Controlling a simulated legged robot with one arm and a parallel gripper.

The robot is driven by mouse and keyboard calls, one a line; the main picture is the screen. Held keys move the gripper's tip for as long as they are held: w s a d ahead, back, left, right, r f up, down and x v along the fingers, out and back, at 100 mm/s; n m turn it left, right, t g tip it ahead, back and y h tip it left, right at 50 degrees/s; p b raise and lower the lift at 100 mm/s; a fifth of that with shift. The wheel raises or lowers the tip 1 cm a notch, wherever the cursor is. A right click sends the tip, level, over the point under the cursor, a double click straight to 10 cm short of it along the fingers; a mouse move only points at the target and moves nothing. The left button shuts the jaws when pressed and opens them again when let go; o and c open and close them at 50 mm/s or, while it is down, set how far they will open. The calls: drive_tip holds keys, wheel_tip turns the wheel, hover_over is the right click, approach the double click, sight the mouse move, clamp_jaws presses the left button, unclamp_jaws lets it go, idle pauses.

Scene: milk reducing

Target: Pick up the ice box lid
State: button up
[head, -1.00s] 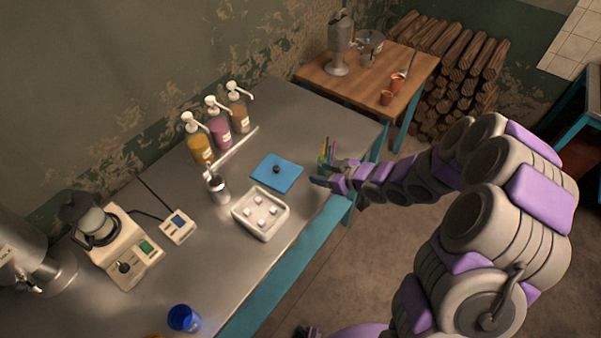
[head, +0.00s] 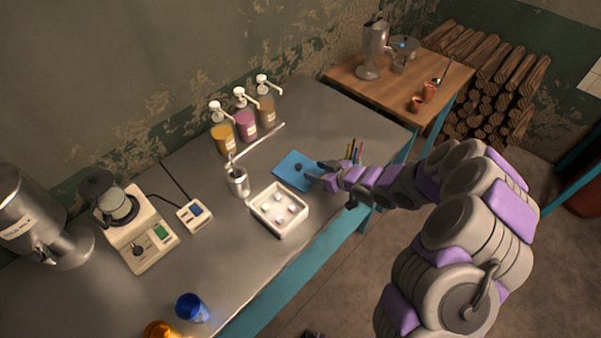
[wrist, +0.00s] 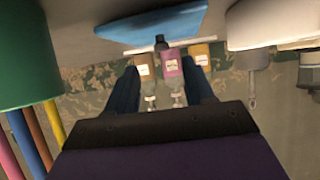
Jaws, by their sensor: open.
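The ice box lid (head: 287,172) is a flat blue square with a small dark knob (head: 298,167), lying on the metal table. My gripper (head: 316,175) is at the lid's right edge, close to the knob. In the wrist view the lid (wrist: 165,24) is at the top, its knob (wrist: 161,41) hanging into the gap ahead of the fingers. My gripper (wrist: 162,72) is open and empty there, with two dark blue fingers apart. The white ice box (head: 296,227) stands open beside the lid, with several pale cubes inside.
A green pen cup (wrist: 25,60) with coloured pens is close beside my gripper. Pump bottles (head: 245,124) stand behind the lid.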

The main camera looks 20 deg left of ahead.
sight(300, 167)
drive_tip(key=x, duration=0.3)
drive_tip(key=shift+s+a+r, duration=0.1)
drive_tip(key=shift+s+a, duration=0.1)
drive_tip(key=shift+w+a+f+b, duration=0.5)
drive_tip(key=shift+b, duration=0.2)
drive_tip(key=shift+x, duration=1.7)
drive_tip(key=shift+s+d+r, duration=0.1)
drive_tip(key=shift+d+r, duration=0.2)
drive_tip(key=shift+d, duration=0.05)
drive_tip(key=c, duration=0.4)
drive_tip(key=shift+c, duration=1.4)
drive_tip(key=shift+a+f, duration=0.1)
drive_tip(key=shift+a, duration=0.15)
clamp_jaws()
